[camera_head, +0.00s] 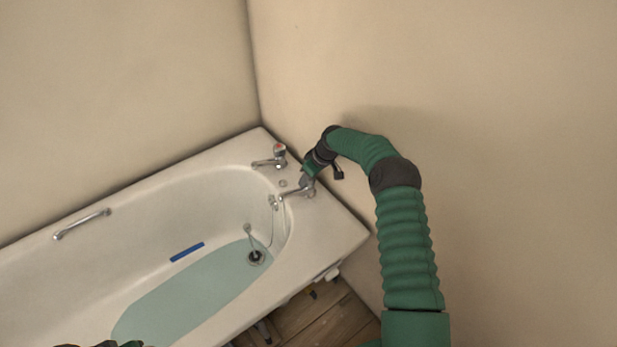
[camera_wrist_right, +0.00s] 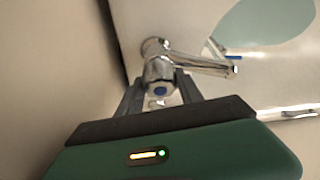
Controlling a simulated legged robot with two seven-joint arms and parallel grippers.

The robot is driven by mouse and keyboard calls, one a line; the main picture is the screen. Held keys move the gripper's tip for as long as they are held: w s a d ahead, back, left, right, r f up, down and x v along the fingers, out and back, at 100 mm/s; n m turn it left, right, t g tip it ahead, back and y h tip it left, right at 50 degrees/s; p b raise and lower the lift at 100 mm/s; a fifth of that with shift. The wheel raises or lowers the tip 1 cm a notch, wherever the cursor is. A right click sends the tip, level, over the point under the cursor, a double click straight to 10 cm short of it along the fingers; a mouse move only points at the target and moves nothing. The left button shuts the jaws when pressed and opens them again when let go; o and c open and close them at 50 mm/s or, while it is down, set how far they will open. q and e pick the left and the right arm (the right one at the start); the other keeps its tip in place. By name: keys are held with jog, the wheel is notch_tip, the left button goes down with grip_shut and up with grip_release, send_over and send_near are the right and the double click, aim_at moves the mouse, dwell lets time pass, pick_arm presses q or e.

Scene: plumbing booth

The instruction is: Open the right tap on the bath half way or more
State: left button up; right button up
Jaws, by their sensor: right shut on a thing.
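The bath (camera_head: 352,236) stands in the corner with two chrome taps at its far end. The right tap (camera_head: 293,192) has its spout over the basin; in the right wrist view the tap (camera_wrist_right: 205,66) shows a blue-marked handle (camera_wrist_right: 160,90). My right gripper (camera_head: 308,181) is on this handle, with its fingers (camera_wrist_right: 160,94) on either side, shut on it. The handle is partly hidden in the head view. The left tap (camera_head: 279,157) has a red mark and stands apart. Only a dark sliver of my left gripper (camera_head: 105,344) shows at the bottom edge; its jaws cannot be made out.
Walls rise close behind the taps and along the far side of the bath. Wooden floor (camera_head: 335,318) shows at the front.

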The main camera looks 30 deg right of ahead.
jog(key=shift+d+r, duration=0.1)
jog(key=o, duration=1.4)
jog(key=p+v, duration=0.2)
jog(key=v, duration=0.9)
jog(key=shift+s+d+r, duration=0.1)
jog(key=shift+s+r, duration=0.1)
jog(key=shift+r, duration=0.05)
